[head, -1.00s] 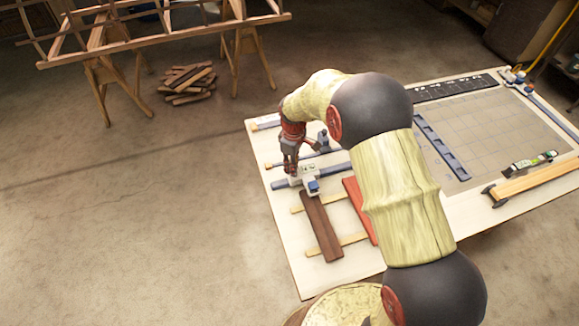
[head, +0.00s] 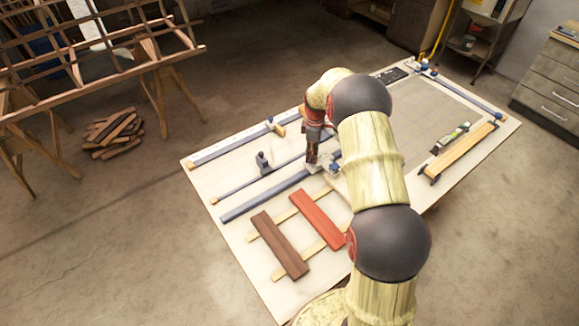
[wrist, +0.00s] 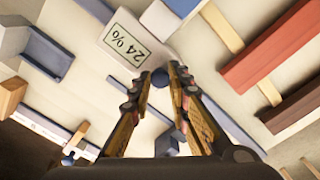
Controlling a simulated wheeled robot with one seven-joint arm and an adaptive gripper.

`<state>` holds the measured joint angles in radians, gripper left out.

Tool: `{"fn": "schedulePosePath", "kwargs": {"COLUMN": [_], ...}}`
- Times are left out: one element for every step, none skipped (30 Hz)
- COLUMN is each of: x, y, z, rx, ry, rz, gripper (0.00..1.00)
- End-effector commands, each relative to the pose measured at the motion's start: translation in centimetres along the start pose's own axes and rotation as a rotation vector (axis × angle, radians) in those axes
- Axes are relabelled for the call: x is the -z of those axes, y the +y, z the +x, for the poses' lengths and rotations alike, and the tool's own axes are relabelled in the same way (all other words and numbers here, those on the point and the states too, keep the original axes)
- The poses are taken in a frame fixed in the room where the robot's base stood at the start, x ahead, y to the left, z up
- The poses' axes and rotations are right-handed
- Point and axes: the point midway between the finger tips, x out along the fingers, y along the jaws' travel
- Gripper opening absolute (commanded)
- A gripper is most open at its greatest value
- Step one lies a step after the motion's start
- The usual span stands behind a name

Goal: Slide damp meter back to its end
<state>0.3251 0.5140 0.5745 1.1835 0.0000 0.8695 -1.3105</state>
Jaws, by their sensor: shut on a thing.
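The damp meter is a pale block (head: 328,171) on a blue rail (head: 264,197) on the board, partly hidden by my arm in the head view. The meter stands near the right part of the visible rail, past the red lath (head: 317,218). The rail's far end is hidden behind my arm.
A brown lath (head: 279,244) and the red lath lie across two thin pale strips in front of the rail. Behind it are a thinner rail with a dark clamp (head: 263,162) and a rail with a blue-and-wood stop (head: 275,126).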

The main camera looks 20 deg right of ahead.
Motion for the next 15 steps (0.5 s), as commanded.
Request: {"fn": "schedulePosePath", "kwargs": {"x": [-1.4,-2.1,-3.0,-3.7,-4.3,-5.0,-5.6,-6.1,-6.7,-7.2,-7.6,-8.1,-8.4,-8.7,-9.1], "y": [1.3,2.0,2.9,3.5,4.2,4.9,5.5,6.0,6.7,7.1,7.5,8.0,8.3,8.7,9.0], "z": [0.1,0.1,0.1,0.1,0.2,0.1,0.1,0.1,0.1,0.1,0.1,0.1,0.1,0.1,0.1], "rx": [-0.001,0.000,-0.001,-0.001,0.000,0.000,0.000,0.000,0.000,-0.001,0.000,0.000,0.000,0.000,0.000], "ry": [0.000,-0.001,0.000,0.000,-0.001,-0.001,-0.001,0.000,-0.001,0.000,-0.001,0.000,-0.001,-0.001,0.000], "rz": [0.005,0.006,0.005,0.005,0.005,0.004,0.004,0.004,0.003,0.003,0.003,0.003,0.002,0.002,0.001], "gripper": [0.00,0.00,0.00,0.00,0.00,0.00,0.00,0.00,0.00,0.00,0.00,0.00,0.00,0.00,0.00]}}
